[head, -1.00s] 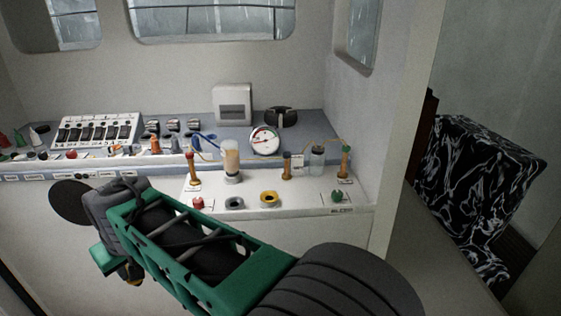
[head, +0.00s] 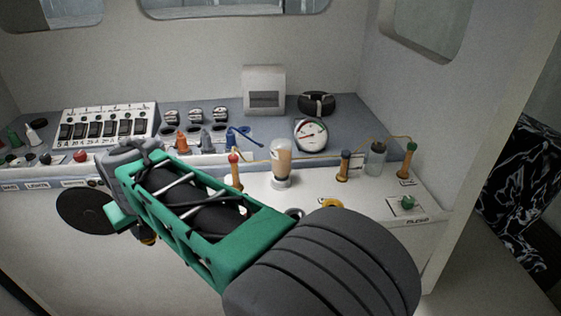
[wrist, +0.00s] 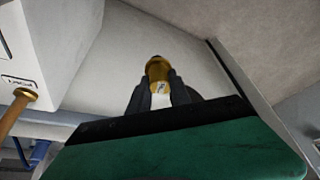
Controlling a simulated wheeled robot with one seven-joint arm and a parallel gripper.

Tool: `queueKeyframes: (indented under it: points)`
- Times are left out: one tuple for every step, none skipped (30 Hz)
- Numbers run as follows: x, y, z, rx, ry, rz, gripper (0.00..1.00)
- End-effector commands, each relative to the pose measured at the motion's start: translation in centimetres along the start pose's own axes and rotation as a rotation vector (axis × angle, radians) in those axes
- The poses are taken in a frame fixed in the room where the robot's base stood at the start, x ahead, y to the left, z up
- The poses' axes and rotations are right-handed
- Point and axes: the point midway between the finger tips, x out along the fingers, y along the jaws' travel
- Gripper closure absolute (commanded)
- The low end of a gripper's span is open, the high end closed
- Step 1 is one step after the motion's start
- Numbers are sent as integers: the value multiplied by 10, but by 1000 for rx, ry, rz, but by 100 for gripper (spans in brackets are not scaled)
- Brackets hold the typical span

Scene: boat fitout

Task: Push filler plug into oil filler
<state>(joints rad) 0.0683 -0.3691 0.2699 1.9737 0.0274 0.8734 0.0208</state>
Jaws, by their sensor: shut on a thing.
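My gripper (wrist: 158,84) is shut on the filler plug (wrist: 157,67), a yellow piece with a paler part carrying a small mark between the dark fingers. In the head view my gripper (head: 145,234) hangs low at the left, mostly behind the green arm housing, with a bit of yellow showing. A yellow ring-shaped fitting (head: 331,202), which looks like the oil filler, is on the white ledge. My arm partly covers it. The plug is apart from it, to its left and in front of the ledge.
A grey ring fitting (head: 295,212) beside the yellow one is mostly hidden. Behind stand a bottle-like cylinder (head: 282,165), a red-topped post (head: 235,172), another post (head: 343,166), a glass jar (head: 376,158) and a gauge (head: 310,134). A green knob (head: 407,202) is at the right.

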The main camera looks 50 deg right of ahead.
Motion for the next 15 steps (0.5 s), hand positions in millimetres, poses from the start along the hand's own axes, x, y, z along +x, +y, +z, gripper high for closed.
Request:
queueKeyframes:
  points:
    - [-3, 21, -3, 61, 1, 25, 100]
    - [-5, 34, -4, 103, 0, 42, 100]
    - [-9, 54, -5, 162, 1, 67, 100]
    - [-12, 70, -4, 211, 1, 87, 100]
    - [-15, 85, -4, 261, 1, 108, 100]
    - [-21, 107, -2, 332, 1, 137, 100]
    - [-25, 124, 0, 388, 1, 160, 100]
    - [-31, 142, 3, 447, 2, 184, 100]
    - [-39, 166, 10, 530, 1, 219, 100]
    - [-46, 184, 15, 596, 2, 246, 100]
    - [-53, 202, 22, 664, 2, 273, 100]
    - [-63, 225, 32, 754, 2, 311, 100]
    - [-71, 242, 41, 825, 2, 340, 100]
    - [-79, 258, 51, 896, 1, 369, 100]
    - [-91, 278, 64, 989, 2, 408, 100]
